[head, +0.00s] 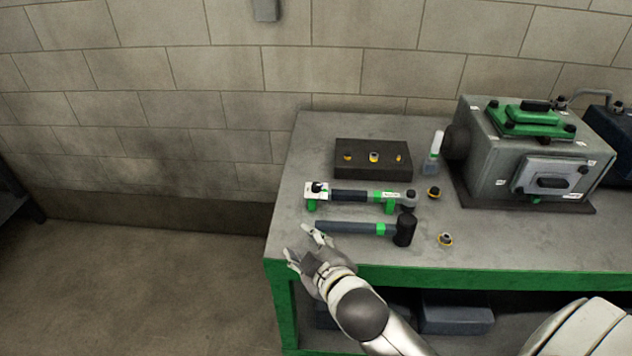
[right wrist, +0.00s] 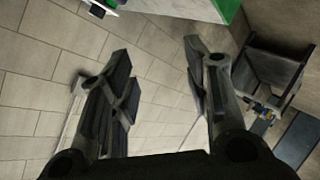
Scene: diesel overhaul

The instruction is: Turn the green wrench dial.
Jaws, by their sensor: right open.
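A torque wrench (head: 350,196) lies across green rests on the grey workbench. It has a dark handle, a green section with a white label (head: 389,195) towards its right, and a white end with a black knob (head: 317,188) at its left. Which part is the dial is too small to tell. My right gripper (head: 297,243) is open and empty near the bench's front left corner, below the wrench's left end and apart from it. Its spread fingers also show in the right wrist view (right wrist: 158,65), with only floor between them. My left gripper is not in view.
A mallet (head: 350,228) lies between the wrench and the front edge, close to my right gripper. Behind the wrench is a dark block (head: 373,158) with small fittings. A bottle (head: 434,153) and a grey machine (head: 520,150) stand to the right. The bench (head: 480,272) has a green front edge.

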